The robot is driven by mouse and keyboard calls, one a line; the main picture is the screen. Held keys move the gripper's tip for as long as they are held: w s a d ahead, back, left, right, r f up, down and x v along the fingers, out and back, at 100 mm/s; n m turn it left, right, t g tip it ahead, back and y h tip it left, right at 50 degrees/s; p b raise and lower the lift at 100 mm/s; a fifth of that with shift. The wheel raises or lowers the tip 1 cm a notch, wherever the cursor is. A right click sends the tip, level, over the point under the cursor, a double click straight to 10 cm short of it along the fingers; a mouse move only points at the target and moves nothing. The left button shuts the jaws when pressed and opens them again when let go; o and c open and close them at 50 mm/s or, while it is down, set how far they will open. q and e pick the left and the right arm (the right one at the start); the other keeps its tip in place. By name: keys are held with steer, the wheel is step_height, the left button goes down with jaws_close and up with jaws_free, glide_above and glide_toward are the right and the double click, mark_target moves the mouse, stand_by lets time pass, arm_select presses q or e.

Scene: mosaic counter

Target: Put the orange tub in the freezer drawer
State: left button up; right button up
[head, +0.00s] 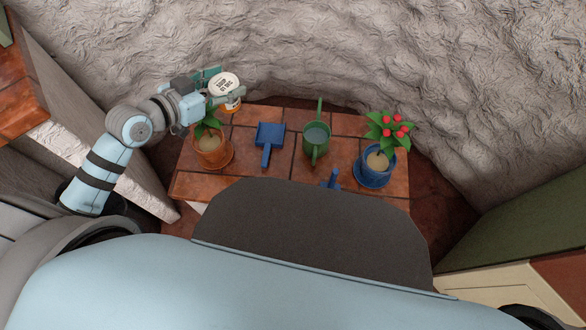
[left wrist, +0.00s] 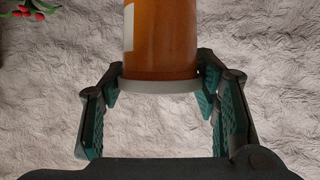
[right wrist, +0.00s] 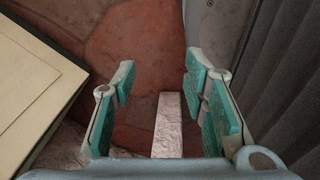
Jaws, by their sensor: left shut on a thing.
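The orange tub (head: 232,105) has a white printed lid and is held over the back left of the tiled table in the head view. My left gripper (head: 222,90) is shut on it. In the left wrist view the tub (left wrist: 160,42) shows its orange side and pale lid rim between the fingers of my left gripper (left wrist: 160,80). My right gripper (right wrist: 159,85) is open and empty in the right wrist view, above a reddish floor. I cannot make out a freezer drawer in any view.
The tiled table (head: 285,165) carries a potted plant (head: 211,150), a blue dustpan (head: 268,140), a green watering can (head: 316,140) and a red-flowered plant in a blue pot (head: 373,172). A rough wall (head: 330,50) stands behind. A green and cream cabinet (head: 520,235) is at right.

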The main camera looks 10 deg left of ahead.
arm_select(q)
step_height(320, 180, down, 12)
steer(key=w+n+y+b, duration=0.2)
steer(key=b, duration=0.6)
glide_above(249, 158)
step_height(249, 158, down, 7)
arm_select(e)
steer(key=w+d+f+b, duration=0.2)
steer(key=w+f, duration=0.1)
steer(key=f, duration=1)
arm_select(q)
steer(key=shift+t, duration=0.4)
step_height(249, 158, down, 12)
steer(key=b, duration=0.6)
steer(key=shift+f, duration=0.4)
steer(key=shift+r, duration=0.15)
arm_select(e)
steer(key=w+a+t, duration=0.2)
steer(key=w+a, duration=0.2)
steer(key=w, duration=0.7)
steer(key=shift+w+r+m+t, duration=0.15)
steer(key=shift+r+m+t, duration=0.15)
steer(key=shift+r+m, duration=0.1)
arm_select(q)
steer(key=shift+f, duration=0.2)
arm_select(e)
steer(key=shift+w+a+r, duration=0.15)
